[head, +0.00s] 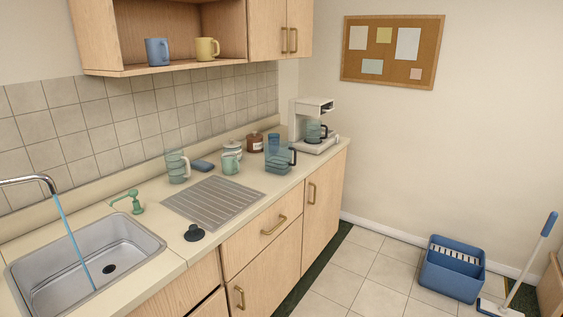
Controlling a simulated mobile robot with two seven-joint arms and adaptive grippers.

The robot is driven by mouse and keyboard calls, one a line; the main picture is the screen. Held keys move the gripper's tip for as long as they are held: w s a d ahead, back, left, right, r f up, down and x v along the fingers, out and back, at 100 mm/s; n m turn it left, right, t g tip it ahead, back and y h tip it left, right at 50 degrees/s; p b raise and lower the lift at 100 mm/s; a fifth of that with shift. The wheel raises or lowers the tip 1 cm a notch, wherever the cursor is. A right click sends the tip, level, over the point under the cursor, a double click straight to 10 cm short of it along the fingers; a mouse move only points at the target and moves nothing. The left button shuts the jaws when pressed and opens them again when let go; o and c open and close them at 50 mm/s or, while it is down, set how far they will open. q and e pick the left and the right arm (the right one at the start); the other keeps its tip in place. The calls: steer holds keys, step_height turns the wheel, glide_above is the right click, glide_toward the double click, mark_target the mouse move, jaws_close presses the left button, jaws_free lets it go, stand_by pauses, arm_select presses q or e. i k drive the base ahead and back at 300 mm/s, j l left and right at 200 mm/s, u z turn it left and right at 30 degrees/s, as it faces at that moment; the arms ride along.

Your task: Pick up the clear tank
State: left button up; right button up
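What looks like the clear tank (279,161) is a see-through, blue-tinted container with a dark handle on its right side. It stands upright on the counter (240,201), to the left of and in front of the coffee maker (309,112). A blue upright shape (273,143) shows at its back; I cannot tell whether it is part of the tank or a separate thing. A glass carafe (314,133) with a dark handle sits in the coffee maker. Neither of my grippers is in view.
A ribbed drainboard (212,199) and a sink (85,258) with running water lie left. A blue bucket (452,270) stands on the floor.

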mark_target(278, 154)
steer(key=i+l+u, duration=0.1)
steer(key=i+l, duration=1.35)
steer(key=k+l, duration=0.05)
steer(key=l, duration=0.05)
